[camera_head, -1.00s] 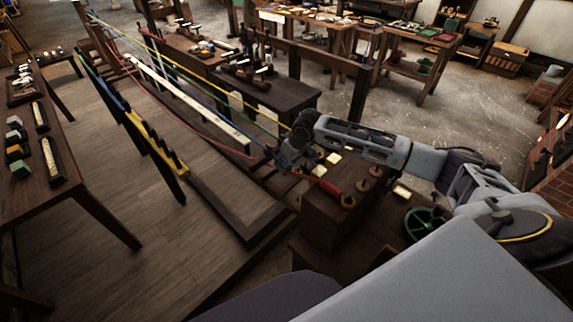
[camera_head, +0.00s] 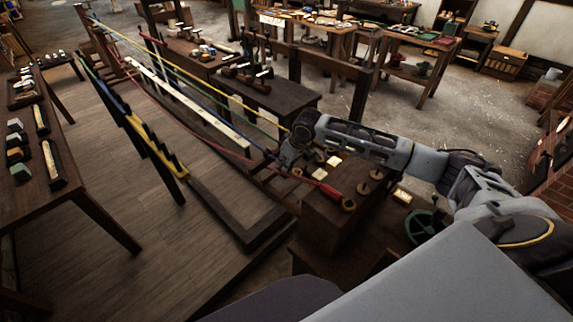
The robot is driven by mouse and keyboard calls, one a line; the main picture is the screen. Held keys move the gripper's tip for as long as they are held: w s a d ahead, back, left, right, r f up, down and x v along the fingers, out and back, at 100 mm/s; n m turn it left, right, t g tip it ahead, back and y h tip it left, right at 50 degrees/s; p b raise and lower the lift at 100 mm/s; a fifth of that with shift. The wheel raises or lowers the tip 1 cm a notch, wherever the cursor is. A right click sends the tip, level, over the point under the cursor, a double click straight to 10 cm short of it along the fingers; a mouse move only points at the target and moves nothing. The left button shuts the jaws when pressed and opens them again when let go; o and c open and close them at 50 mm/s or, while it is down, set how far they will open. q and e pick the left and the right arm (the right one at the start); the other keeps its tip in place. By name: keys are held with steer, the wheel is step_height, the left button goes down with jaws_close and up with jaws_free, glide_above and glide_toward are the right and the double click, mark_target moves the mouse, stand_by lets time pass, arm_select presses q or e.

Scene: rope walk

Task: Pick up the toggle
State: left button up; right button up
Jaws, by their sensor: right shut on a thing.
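My right gripper (camera_head: 284,163) is at the centre, where the coloured strands come down towards a dark wooden block. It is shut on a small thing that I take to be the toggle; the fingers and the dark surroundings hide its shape. My left gripper is not in view.
The wooden block (camera_head: 325,222) also bears round knobs, with a green wheel (camera_head: 422,226) to its right. Yellow, blue, green and red strands run to the upper left. A table (camera_head: 75,185) with tools stands at the left.

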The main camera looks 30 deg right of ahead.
step_height(320, 180, up, 9)
steer(key=shift+f+b, duration=0.15)
steer(key=shift+b, duration=0.3)
stand_by(0.6)
steer(key=shift+p, duration=0.75)
steer(key=d+f, duration=0.4)
steer(key=f, duration=0.1)
steer(key=shift+w+f, duration=0.3)
steer(key=shift+w, duration=0.1)
stand_by(2.3)
steer(key=shift+f+p, duration=0.2)
steer(key=shift+p, duration=0.5)
steer(key=shift+f, duration=1.55)
stand_by(0.3)
